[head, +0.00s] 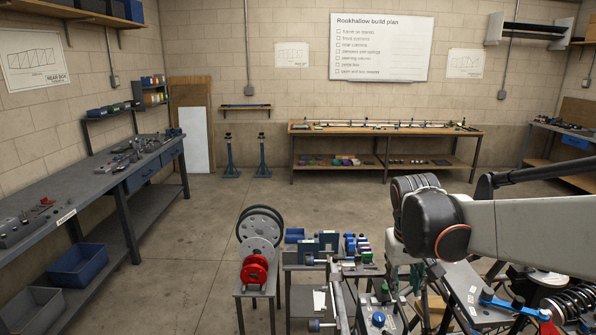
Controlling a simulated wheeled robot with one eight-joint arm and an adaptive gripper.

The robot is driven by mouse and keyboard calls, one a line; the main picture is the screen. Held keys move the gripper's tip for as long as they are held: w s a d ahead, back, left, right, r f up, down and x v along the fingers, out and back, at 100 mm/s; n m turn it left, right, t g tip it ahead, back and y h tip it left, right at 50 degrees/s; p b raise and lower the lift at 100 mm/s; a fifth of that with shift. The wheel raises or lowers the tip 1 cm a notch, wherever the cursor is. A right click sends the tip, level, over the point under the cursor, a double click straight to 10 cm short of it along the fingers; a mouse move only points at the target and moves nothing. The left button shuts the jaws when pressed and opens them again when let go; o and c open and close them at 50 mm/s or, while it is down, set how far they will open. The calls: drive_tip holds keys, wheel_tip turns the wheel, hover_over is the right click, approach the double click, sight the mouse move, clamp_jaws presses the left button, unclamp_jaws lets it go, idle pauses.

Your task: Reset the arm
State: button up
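My arm (520,225) reaches in from the right edge of the head view. Its pale link ends in a large dark joint (435,222) with an orange ring. The arm is bent there, above the right part of the workstation in front of me. Dark parts under the joint (418,276) may be my gripper, but they blend into the clutter behind. I cannot make out its fingers or whether it holds anything.
A small table (300,262) with blue and grey parts stands below left of the arm. Next to it is a stand with discs and a red hub (255,268). Tubes and a blue-ended part (515,303) lie under the arm. A long workbench (90,190) lines the left wall. Mid-floor is clear.

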drive_tip(key=s+a+f+t+b, duration=0.2)
drive_tip(key=s+f+b, duration=0.1)
drive_tip(key=s, duration=0.6)
drive_tip(key=s+a+f+t+y+b, duration=0.1)
drive_tip(key=s+a+f+t+b, duration=0.1)
drive_tip(key=s, duration=0.7)
drive_tip(key=shift+s+f+t+y+b, duration=0.45)
drive_tip(key=shift+f+b, duration=0.35)
drive_tip(key=shift+b, duration=0.45)
drive_tip(key=shift+w, duration=0.1)
